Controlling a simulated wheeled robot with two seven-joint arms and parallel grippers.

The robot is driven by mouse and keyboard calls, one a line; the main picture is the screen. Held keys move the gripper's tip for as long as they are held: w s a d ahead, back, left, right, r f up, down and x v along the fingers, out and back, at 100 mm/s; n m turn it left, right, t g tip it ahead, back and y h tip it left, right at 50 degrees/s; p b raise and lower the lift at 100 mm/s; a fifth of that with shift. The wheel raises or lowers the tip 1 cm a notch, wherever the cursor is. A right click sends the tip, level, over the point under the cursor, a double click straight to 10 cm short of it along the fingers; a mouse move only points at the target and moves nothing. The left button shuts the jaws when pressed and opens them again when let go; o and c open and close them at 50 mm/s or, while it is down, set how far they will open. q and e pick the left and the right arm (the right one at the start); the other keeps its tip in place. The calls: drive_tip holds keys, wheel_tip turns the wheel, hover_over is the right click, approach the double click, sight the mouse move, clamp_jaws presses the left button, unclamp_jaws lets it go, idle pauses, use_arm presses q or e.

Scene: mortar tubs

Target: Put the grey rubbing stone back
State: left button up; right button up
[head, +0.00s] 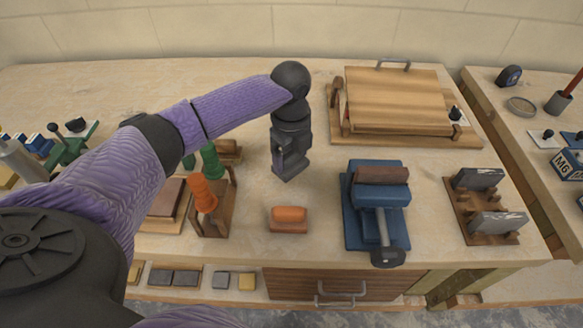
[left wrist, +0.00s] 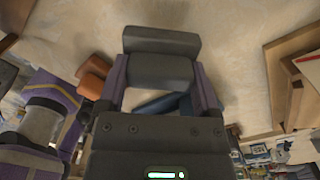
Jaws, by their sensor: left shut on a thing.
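My left gripper (head: 287,172) hangs above the middle of the bench, left of the blue vise and behind the orange-topped block. In the left wrist view, its two fingers (left wrist: 162,85) are shut on a dark grey block (left wrist: 160,42), which I take to be the grey rubbing stone. In the head view the gripper mostly hides this block. A wooden rack (head: 466,212) with upright pegs stands at the bench's right end. It holds two grey slabs, one at the back (head: 478,179) and one at the front (head: 498,223).
The blue vise (head: 364,226) clamps a brown block (head: 381,174) between gripper and rack. An orange-topped block (head: 289,214) lies near the front edge. A wooden board press (head: 398,95) stands at the back. Orange and green handles (head: 202,192) stand left. Bare bench lies around the gripper.

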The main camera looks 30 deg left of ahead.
sight(291, 165)
use_arm(q)
wheel_tip(291, 165, down, 3)
drive_tip(key=shift+r+b, duration=0.15)
drive_tip(key=shift+b, duration=0.15)
drive_tip(key=shift+f, duration=0.2)
drive_tip(key=shift+r, duration=0.1)
drive_tip(key=o, duration=1.3)
drive_tip(key=shift+c, duration=0.2)
use_arm(e)
drive_tip(key=shift+s+d+f, duration=0.4)
drive_tip(key=shift+d+f, duration=0.1)
use_arm(q)
wheel_tip(291, 165, up, 11)
drive_tip(key=p, duration=0.4)
drive_tip(key=shift+r, duration=0.6)
use_arm(e)
drive_tip(key=r, duration=0.1)
drive_tip(key=a+r, duration=0.1)
drive_tip(key=w+r, duration=0.1)
drive_tip(key=r, duration=0.1)
drive_tip(key=shift+w+a+r, duration=0.1)
drive_tip(key=shift+a, duration=0.05)
